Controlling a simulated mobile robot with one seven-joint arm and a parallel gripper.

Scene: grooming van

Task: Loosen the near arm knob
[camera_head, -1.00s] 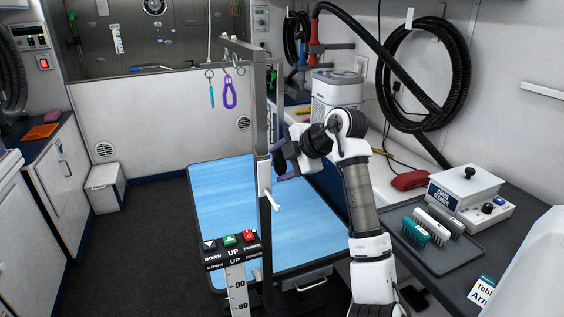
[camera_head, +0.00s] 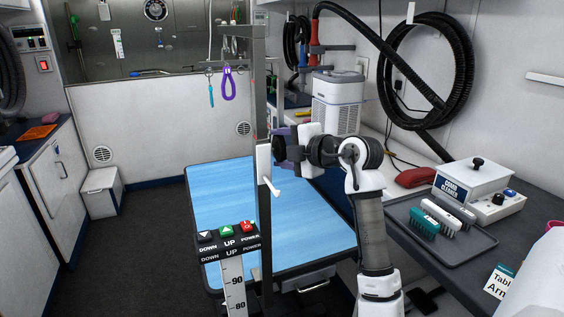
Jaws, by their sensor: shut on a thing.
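The grooming arm's near upright post (camera_head: 261,220) rises at the near edge of the blue grooming table (camera_head: 218,195). A white clamp (camera_head: 264,163) with a white lever (camera_head: 273,187) is on the post. My gripper (camera_head: 280,147) has purple fingers and reaches from the right to the post, just beside the clamp. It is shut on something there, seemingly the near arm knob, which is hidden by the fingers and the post.
A purple loop (camera_head: 228,84) and a teal tool (camera_head: 211,92) hang from the arm's top. A control panel (camera_head: 228,242) with buttons stands in front of the table. At right, a counter holds a tray (camera_head: 450,251) with brushes and a white cleaner box (camera_head: 474,180).

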